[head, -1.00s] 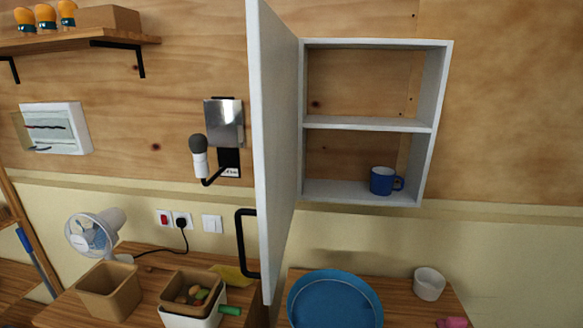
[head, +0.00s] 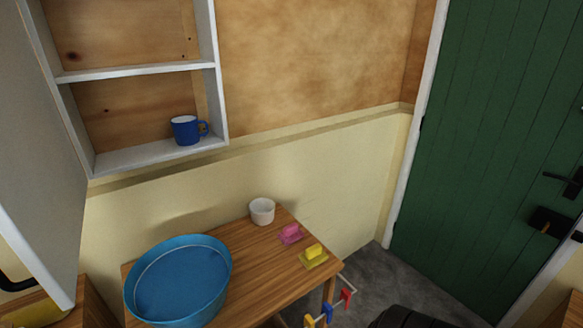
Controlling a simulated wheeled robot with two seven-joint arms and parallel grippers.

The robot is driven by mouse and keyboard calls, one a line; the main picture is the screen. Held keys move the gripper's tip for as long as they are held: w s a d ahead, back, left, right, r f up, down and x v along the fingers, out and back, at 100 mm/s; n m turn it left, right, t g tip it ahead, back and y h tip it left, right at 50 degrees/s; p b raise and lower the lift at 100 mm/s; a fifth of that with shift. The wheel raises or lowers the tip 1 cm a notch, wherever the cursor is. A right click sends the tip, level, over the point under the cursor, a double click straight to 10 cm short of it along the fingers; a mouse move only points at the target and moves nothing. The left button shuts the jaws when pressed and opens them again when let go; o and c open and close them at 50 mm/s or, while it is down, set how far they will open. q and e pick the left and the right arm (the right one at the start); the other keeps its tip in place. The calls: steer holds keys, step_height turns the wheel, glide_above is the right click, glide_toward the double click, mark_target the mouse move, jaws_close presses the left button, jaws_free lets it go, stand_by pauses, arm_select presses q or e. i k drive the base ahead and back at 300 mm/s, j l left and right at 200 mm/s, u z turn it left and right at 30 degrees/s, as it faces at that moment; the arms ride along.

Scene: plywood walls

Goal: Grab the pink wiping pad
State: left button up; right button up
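The pink wiping pad (head: 290,234) lies on the wooden table (head: 262,268) near its back right side. A yellow pad (head: 313,256) lies just in front of it and to the right, close to the table's right edge. The two pads look alike in shape. Neither of my grippers shows in the head view, so I cannot tell whether they are open or shut.
A blue basin (head: 180,282) fills the table's left part. A white cup (head: 262,211) stands behind the pink pad. An open wall cabinet (head: 150,161) with a blue mug (head: 186,130) hangs above left, its door (head: 35,150) swung out. A green door (head: 490,130) is at right.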

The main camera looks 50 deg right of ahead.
mark_target(290, 233)
steer(key=z, duration=1.6)
steer(key=k+l+z, duration=0.15)
steer(key=k+l, duration=0.1)
steer(key=l, duration=0.1)
